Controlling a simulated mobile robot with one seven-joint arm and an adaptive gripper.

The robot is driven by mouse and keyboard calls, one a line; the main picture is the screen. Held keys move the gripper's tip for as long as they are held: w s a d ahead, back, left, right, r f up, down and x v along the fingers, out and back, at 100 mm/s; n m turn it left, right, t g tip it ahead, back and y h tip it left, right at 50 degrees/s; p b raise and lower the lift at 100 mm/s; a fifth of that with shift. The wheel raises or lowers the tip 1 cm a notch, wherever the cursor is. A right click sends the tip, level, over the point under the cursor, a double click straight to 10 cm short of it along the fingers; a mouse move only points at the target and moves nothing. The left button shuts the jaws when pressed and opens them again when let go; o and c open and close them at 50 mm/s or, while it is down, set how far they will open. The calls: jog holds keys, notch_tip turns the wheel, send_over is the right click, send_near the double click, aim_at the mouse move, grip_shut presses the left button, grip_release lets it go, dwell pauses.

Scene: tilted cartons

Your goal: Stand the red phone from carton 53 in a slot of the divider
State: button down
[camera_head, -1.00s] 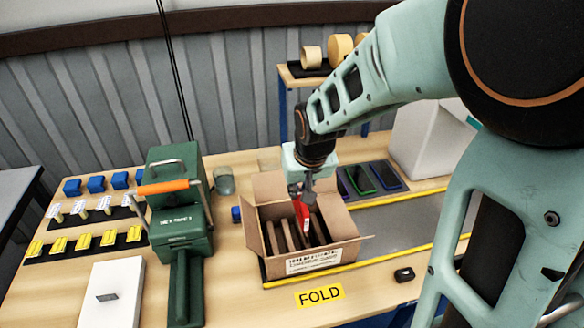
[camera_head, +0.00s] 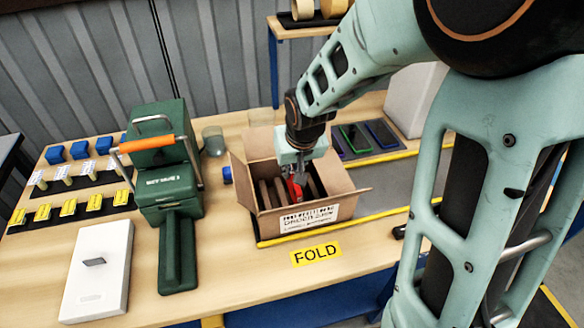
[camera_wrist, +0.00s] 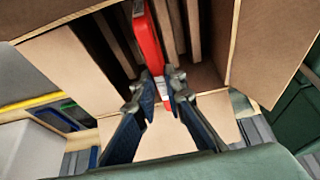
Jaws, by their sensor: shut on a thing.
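The open carton (camera_head: 272,224) stands on the bench with its flaps spread and a printed label on its front. Inside it, the divider's brown upright slats (camera_head: 264,194) form narrow slots. My gripper (camera_head: 297,178) reaches down into the carton from above. It is shut on the red phone (camera_head: 293,190), which sits upright among the slats, its lower part hidden. In the wrist view, my gripper (camera_wrist: 158,97) holds the red phone (camera_wrist: 147,38) near one end, with slats (camera_wrist: 193,30) close beside it. Whether the phone touches the carton floor cannot be told.
Several dark phones (camera_head: 355,138) lie on a mat behind and right of the carton. A green tape machine (camera_head: 168,185) stands to the left, beside a white box (camera_head: 97,270). A yellow FOLD label (camera_head: 316,254) lies in front. The front bench is mostly clear.

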jog(key=shift+f+b, duration=1.85)
jog(key=shift+f, duration=0.5)
jog(key=c, duration=1.9)
grip_release()
jog(key=shift+r, duration=0.1)
jog(key=shift+v, duration=3.75)
notch_tip(320, 180, up, 7)
jog(key=p, duration=0.5)
